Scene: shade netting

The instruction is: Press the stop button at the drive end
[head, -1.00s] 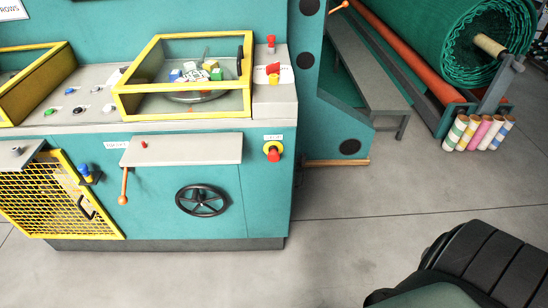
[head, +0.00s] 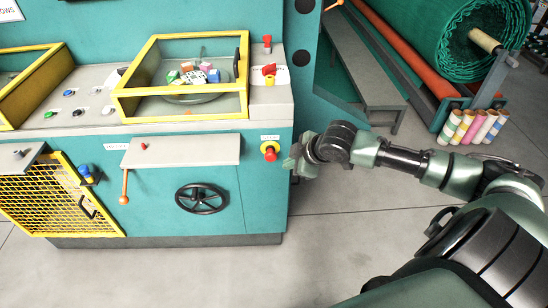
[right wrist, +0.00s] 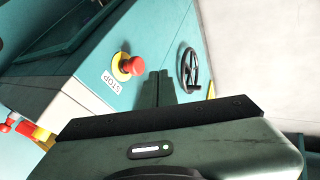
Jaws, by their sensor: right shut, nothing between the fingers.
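The stop button (head: 270,152) is a red mushroom knob on a yellow base, on the teal front of the machine near its right edge, under a white label. In the right wrist view the red knob (right wrist: 134,66) stands on its yellow ring beside the STOP label (right wrist: 111,83). My right gripper (head: 290,163) is just right of the button and appears apart from it. In the right wrist view its shut, empty fingers (right wrist: 158,86) are beside the knob. My left gripper is not in view.
A black handwheel (head: 201,198) and an orange-knobbed lever (head: 124,199) are on the same front. A yellow-framed box (head: 183,118) with coloured blocks sits on top. A grey bench (head: 362,80) and green netting roll (head: 440,40) stand right. The floor in front is clear.

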